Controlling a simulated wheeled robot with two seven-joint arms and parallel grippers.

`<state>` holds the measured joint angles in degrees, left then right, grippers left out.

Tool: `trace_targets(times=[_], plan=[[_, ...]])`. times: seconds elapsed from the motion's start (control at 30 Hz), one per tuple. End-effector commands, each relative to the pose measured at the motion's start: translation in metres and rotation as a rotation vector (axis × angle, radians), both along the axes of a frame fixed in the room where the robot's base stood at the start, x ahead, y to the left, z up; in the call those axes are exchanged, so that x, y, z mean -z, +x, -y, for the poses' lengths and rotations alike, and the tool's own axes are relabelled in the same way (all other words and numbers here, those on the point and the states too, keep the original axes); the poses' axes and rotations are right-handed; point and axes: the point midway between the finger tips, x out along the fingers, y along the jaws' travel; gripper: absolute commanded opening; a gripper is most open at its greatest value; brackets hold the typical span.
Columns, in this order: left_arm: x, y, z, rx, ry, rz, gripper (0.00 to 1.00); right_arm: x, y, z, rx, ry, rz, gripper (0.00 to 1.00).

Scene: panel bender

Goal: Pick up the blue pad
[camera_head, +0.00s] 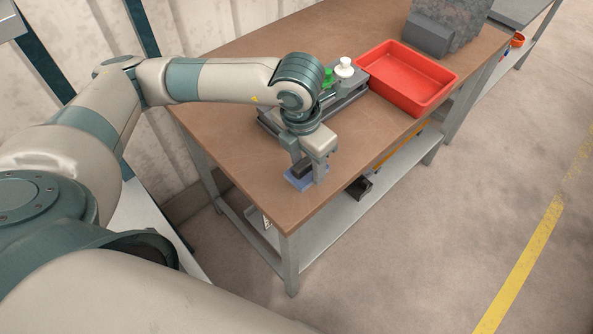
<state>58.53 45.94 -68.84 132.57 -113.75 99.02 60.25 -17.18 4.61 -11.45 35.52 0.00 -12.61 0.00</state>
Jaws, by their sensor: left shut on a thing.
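The blue pad (293,183) is at the near part of the brown tabletop, by the front edge. It is a flat blue slab with a dark block on top that looks like its grip. My left gripper (307,170) points down over it, with its fingers on either side of the dark block, shut on the pad. The gripper hides part of the pad. I cannot tell whether the pad touches the table. My right gripper is not in view.
A red tray (447,88) stands farther back on the workbench (225,127). A grey fixture (345,103) with a green and a white knob (345,66) is just behind my left wrist. A grey block (428,37) stands at the back. Bare tabletop lies around the pad.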

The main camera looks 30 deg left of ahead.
Motion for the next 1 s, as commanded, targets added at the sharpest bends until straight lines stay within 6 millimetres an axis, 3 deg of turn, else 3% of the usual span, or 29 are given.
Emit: trace_targets(times=[0.2, 0.5, 1.0], plan=[[-0.021, 0.003, 0.041, 0.004, -0.004, 0.005, 0.24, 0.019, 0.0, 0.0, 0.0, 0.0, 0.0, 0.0], [-0.045, 0.004, 0.078, 0.001, -0.002, 0.003, 0.24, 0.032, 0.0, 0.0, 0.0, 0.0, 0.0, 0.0], [-0.055, 0.004, 0.09, -0.001, 0.0, 0.0, 0.24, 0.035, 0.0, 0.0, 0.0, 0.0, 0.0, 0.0]])
